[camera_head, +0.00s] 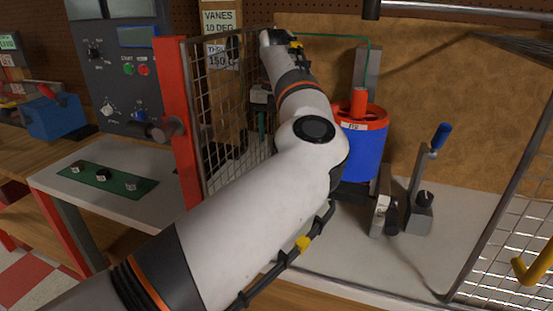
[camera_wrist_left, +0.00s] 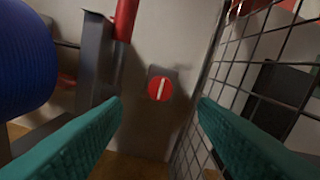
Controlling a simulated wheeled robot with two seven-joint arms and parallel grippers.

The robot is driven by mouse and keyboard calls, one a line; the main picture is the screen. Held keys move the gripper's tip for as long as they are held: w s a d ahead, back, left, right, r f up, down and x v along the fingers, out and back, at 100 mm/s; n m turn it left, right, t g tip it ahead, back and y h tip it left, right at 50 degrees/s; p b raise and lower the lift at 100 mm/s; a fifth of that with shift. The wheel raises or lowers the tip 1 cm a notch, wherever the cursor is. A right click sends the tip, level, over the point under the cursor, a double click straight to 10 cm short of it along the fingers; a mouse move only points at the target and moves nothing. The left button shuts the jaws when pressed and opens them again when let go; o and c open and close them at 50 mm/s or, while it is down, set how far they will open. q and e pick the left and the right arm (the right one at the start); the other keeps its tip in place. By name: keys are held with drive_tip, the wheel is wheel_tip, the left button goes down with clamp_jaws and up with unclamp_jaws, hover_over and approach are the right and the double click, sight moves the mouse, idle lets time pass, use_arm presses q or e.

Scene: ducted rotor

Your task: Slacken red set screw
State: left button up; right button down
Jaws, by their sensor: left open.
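The red set screw (camera_wrist_left: 160,88) shows in the left wrist view as a round red head with a pale, nearly upright slot, on a grey block. My left gripper (camera_wrist_left: 160,102) is open, its teal fingers to either side of the screw in the picture and nothing between them. The gap to the screw cannot be told exactly. In the head view the left gripper (camera_head: 262,122) is mostly hidden behind mesh and my arm; a teal finger shows. The screw is hidden there. My right gripper is not in view.
A blue drum (camera_head: 360,150) with a red top stands right of my arm; a blue cylinder (camera_wrist_left: 25,60) fills the wrist view's left. A mesh guard (camera_head: 225,110) with a red post (camera_head: 178,120) stands close by. A blue-handled crank (camera_head: 430,165) stands right.

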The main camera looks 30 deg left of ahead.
use_arm(q)
wheel_tip(320, 180, down, 8)
drive_tip(key=shift+w+a+r, duration=0.1)
drive_tip(key=shift+r, duration=0.05)
drive_tip(key=shift+f, duration=0.5)
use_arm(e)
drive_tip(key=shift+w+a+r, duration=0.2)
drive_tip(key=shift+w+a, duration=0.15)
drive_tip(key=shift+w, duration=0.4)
use_arm(q)
drive_tip(key=c, duration=1)
drive_tip(key=shift+o, duration=0.2)
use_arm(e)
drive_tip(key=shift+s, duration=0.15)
